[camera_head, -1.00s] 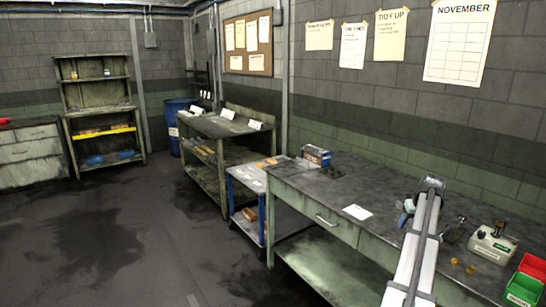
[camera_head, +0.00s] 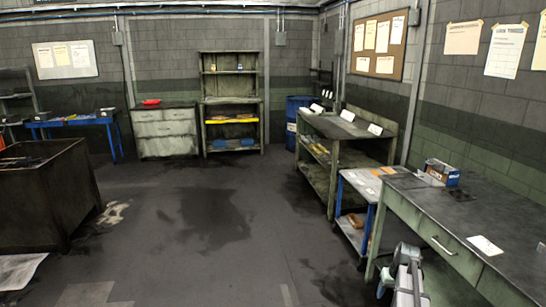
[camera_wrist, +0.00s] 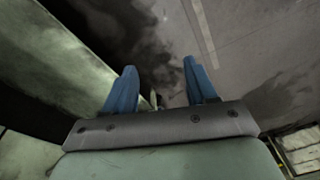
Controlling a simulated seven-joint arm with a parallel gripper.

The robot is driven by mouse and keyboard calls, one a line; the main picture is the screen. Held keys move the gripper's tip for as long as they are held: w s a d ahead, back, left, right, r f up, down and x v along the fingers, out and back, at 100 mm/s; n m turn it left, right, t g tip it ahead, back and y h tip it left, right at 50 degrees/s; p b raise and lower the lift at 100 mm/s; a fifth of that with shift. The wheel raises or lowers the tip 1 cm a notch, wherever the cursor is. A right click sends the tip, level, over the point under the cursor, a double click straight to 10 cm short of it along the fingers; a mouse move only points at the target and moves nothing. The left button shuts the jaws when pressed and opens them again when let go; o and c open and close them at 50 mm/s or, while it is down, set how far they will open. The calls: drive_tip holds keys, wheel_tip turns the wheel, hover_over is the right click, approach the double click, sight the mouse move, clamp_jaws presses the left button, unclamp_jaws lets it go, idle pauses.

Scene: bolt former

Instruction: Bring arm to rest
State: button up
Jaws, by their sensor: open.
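My gripper shows in the wrist view (camera_wrist: 160,90) with its two blue fingers spread apart. Nothing is between them; the stained grey floor (camera_wrist: 225,50) shows beyond. In the head view, part of my arm is at the bottom edge, in front of the workbench (camera_head: 440,210); the fingertips cannot be made out there.
The bench carries a blue box (camera_head: 442,172) and a white paper (camera_head: 485,245). A small blue-legged cart (camera_head: 362,185) and a green shelf table (camera_head: 345,130) stand beyond it. A dark bin (camera_head: 45,200) is at left. The middle floor (camera_head: 210,230) is clear.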

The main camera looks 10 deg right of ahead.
drive_tip(key=s+a+f+n+g, duration=0.1)
drive_tip(key=s+a+f, duration=0.25)
drive_tip(key=a, duration=0.85)
drive_tip(key=s+a+f+n, duration=0.2)
drive_tip(key=s+a+f, duration=0.15)
drive_tip(key=a, duration=0.95)
drive_tip(key=s+a+f+n+g, duration=0.15)
drive_tip(key=a+f, duration=0.35)
drive_tip(key=a, duration=0.7)
drive_tip(key=s+f+g, duration=0.3)
drive_tip(key=s+f, duration=0.7)
drive_tip(key=s, duration=0.5)
drive_tip(key=s+f+g, duration=0.3)
drive_tip(key=s+f, duration=0.7)
drive_tip(key=s, duration=0.5)
drive_tip(key=shift+s+m, duration=0.15)
drive_tip(key=shift+m, duration=0.2)
drive_tip(key=shift+c, duration=0.2)
